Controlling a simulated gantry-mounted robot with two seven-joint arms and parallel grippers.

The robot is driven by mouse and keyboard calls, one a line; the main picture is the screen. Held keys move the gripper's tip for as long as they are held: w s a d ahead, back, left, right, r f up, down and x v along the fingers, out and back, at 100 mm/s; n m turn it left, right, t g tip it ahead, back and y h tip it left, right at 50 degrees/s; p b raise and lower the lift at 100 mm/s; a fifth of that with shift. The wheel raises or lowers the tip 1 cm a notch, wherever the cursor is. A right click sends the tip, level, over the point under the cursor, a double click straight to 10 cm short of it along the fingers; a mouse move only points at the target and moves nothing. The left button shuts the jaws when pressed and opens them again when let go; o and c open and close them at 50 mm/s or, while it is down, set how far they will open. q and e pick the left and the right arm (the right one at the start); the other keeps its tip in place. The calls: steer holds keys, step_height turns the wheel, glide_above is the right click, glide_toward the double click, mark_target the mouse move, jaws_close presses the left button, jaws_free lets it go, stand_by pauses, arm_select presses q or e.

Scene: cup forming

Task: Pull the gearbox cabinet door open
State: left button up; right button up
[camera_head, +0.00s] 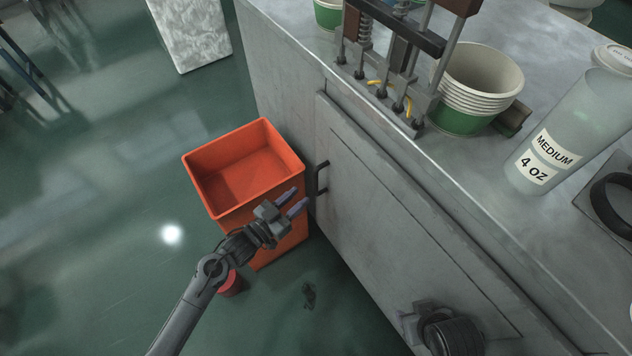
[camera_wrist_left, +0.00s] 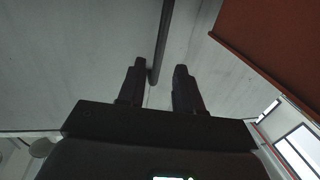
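The gearbox cabinet door (camera_head: 400,235) is a grey panel on the front of the grey cabinet and looks shut. Its black bar handle (camera_head: 320,178) is near the door's left edge. My left gripper (camera_head: 299,198) is open and empty, just in front of and slightly below the handle in the head view. In the left wrist view the dark handle bar (camera_wrist_left: 164,35) runs down into the gap between the fingertips of my left gripper (camera_wrist_left: 160,68), close to the left finger. I cannot tell whether they touch.
An orange bin (camera_head: 245,180) stands close beside the cabinet, behind my left gripper; it shows in the wrist view (camera_wrist_left: 275,35). A small red object (camera_head: 230,284) is on the floor. Stacked cups (camera_head: 478,85) stand on the worktop (camera_head: 560,45).

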mark_target(316, 193)
arm_select(q)
steer(key=shift+b+x, duration=1.55)
steer(key=shift+x, duration=2.45)
steer(key=shift+f, duration=0.1)
jaws_close()
